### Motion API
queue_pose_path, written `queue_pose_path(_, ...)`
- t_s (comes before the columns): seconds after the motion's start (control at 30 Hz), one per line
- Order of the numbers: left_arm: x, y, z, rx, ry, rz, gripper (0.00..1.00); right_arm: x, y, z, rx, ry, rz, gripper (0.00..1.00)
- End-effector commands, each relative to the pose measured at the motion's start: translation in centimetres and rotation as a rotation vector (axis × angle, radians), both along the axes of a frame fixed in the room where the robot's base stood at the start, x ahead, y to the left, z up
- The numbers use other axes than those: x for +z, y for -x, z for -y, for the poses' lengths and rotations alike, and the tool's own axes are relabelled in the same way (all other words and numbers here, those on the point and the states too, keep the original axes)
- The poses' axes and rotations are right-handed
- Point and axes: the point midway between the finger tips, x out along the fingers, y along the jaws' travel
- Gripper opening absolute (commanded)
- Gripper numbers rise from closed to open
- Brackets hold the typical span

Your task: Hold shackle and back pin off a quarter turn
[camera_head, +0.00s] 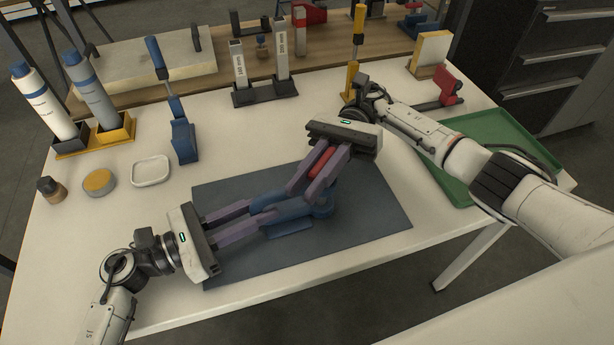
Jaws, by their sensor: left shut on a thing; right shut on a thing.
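The blue shackle (292,207) lies on the dark grey mat (365,215). My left gripper (270,214) comes in from the left, its purple fingers shut on the shackle's left part. My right gripper (309,190) reaches down from the upper right to the shackle's right end. A red piece (321,161), seemingly the pin's head or bar, shows between its purple fingers, and the gripper is shut on it. The fingers hide much of the pin and where it enters the shackle, so its turn cannot be read.
A green tray (478,133) lies at the right under my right arm. A blue stand (183,140), white dish (151,170), round tin (99,181) and two bottles (97,95) stand left. A grey holder (265,92) stands behind. The mat's front is clear.

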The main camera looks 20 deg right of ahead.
Motion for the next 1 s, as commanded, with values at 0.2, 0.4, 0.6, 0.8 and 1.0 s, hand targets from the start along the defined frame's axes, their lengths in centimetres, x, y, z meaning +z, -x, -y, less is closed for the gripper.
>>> queue_pose_path(0.2, 0.15, -0.05, 0.22, 0.001, 0.004, 0.001, 0.00, -0.47, 0.26, -0.02, 0.031, 0.010, -0.006, 0.00)
queue_pose_path(0.4, 0.17, -0.05, 0.25, 0.001, 0.005, 0.002, 0.00, -0.56, 0.30, 0.10, 0.037, 0.013, -0.006, 0.00)
queue_pose_path(0.6, 0.19, -0.05, 0.25, 0.001, 0.006, 0.002, 0.00, -0.62, 0.30, 0.14, 0.036, 0.014, -0.007, 0.00)
queue_pose_path(0.8, 0.20, -0.04, 0.24, 0.000, 0.006, 0.001, 0.00, -0.54, 0.26, 0.19, 0.034, 0.013, -0.007, 0.35)
queue_pose_path(1.0, 0.19, -0.04, 0.19, 0.000, 0.005, 0.001, 0.00, -0.33, 0.18, 0.22, 0.034, 0.009, -0.004, 0.36)
